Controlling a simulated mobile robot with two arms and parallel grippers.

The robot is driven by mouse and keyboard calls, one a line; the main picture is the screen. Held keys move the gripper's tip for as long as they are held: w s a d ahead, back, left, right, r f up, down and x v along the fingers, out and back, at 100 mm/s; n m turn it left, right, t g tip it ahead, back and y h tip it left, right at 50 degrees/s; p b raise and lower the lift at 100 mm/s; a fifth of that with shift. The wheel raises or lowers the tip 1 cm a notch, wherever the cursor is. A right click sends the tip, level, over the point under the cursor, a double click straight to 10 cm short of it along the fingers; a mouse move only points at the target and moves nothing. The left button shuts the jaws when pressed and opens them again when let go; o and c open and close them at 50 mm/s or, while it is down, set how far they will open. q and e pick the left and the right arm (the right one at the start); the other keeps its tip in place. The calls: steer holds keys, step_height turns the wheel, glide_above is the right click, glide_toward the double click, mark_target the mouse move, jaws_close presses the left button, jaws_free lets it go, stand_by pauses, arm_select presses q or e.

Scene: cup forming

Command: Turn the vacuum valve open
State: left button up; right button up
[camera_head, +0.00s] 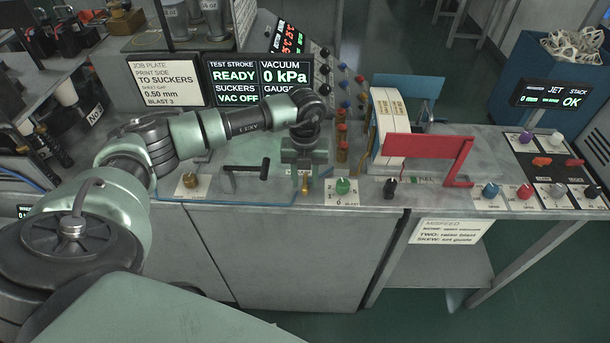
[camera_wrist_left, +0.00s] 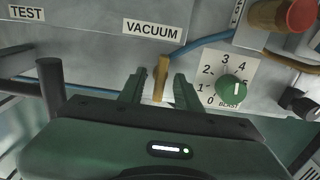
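The vacuum valve is a brass-yellow lever (camera_wrist_left: 161,80) below the VACUUM label (camera_wrist_left: 153,29), with a blue hose (camera_wrist_left: 205,42) beside it. In the head view only a small bit of the lever (camera_head: 305,186) shows under my gripper. My left gripper (camera_head: 304,176) points down over the bench's front edge. In the left wrist view its two fingers (camera_wrist_left: 158,76) stand on either side of the lever, with narrow gaps showing, so it is open around the lever. The display (camera_head: 285,78) reads VACUUM 0 kPa and VAC OFF. My right gripper is not in view.
A green numbered blast dial (camera_head: 342,186) sits close right of the gripper. A black T-handle (camera_head: 247,172) stands to its left, with a brass knob (camera_head: 190,181) further left. A red bracket (camera_head: 430,148) and card stack (camera_head: 388,125) stand to the right.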

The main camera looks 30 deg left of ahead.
arm_select(q)
jaws_close()
steer(key=shift+f, duration=0.1)
steer(key=shift+f+m+b, duration=0.1)
steer(key=shift+m+b, duration=0.6)
steer(key=shift+b, duration=0.15)
steer(key=m+b, duration=0.5)
steer(key=shift+f, duration=0.1)
steer(key=m+b, duration=0.5)
steer(key=m, duration=0.1)
steer(key=m+b, duration=0.2)
steer(key=m, duration=0.1)
steer(key=m+b, duration=0.1)
steer(key=m, duration=0.1)
steer(key=shift+r, duration=0.25)
steer(key=shift+m, duration=0.4)
steer(key=shift+r, duration=0.1)
